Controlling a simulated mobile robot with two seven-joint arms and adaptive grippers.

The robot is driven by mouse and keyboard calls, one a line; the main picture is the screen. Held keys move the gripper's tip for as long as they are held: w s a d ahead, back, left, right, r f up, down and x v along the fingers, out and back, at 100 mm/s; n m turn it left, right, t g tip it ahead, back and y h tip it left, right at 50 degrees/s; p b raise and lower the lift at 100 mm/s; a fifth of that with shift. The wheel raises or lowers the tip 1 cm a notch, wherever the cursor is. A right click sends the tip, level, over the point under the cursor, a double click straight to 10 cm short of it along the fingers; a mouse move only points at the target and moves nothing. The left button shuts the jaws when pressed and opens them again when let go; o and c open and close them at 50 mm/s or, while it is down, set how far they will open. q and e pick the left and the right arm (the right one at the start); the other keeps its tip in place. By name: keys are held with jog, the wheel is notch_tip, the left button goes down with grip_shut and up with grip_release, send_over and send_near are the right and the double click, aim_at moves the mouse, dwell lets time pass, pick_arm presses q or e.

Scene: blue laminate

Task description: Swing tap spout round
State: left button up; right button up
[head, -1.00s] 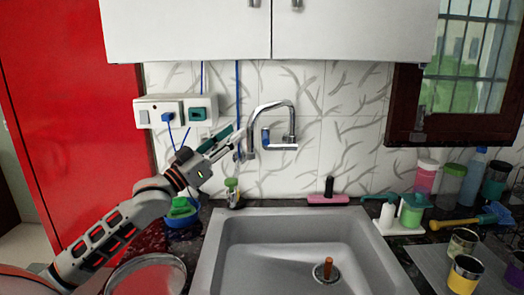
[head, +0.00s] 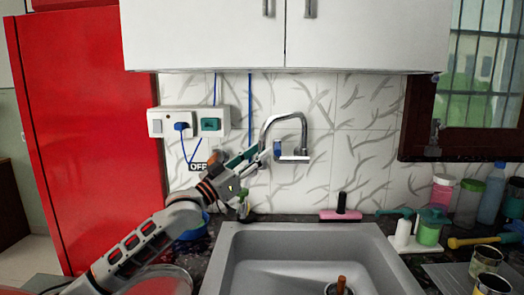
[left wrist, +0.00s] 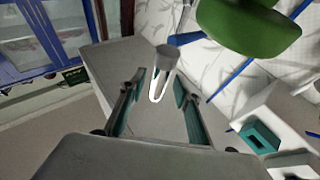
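The chrome tap (head: 300,128) is fixed to the tiled wall above the sink, with a curved spout and a blue part at its body. The spout's free end hangs on the left side of the arch. My left gripper (head: 256,156) is at that end, and its fingers partly hide it. In the left wrist view the grey spout (left wrist: 167,57) shows ahead, between the lines of the two teal-padded fingers (left wrist: 158,100). The fingers are apart; contact with the spout cannot be told. My right gripper is not in view.
The grey sink (head: 310,240) lies below the tap. A wall socket (head: 188,123) and blue cables are behind my left arm. A pink squeegee (head: 340,214) is on the back ledge. A white cabinet (head: 370,38) hangs above. Bottles and cups stand at right.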

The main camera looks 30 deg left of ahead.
pick_arm(q)
jog(key=shift+x, duration=0.9)
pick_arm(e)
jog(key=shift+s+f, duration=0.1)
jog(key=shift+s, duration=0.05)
pick_arm(q)
grip_shut()
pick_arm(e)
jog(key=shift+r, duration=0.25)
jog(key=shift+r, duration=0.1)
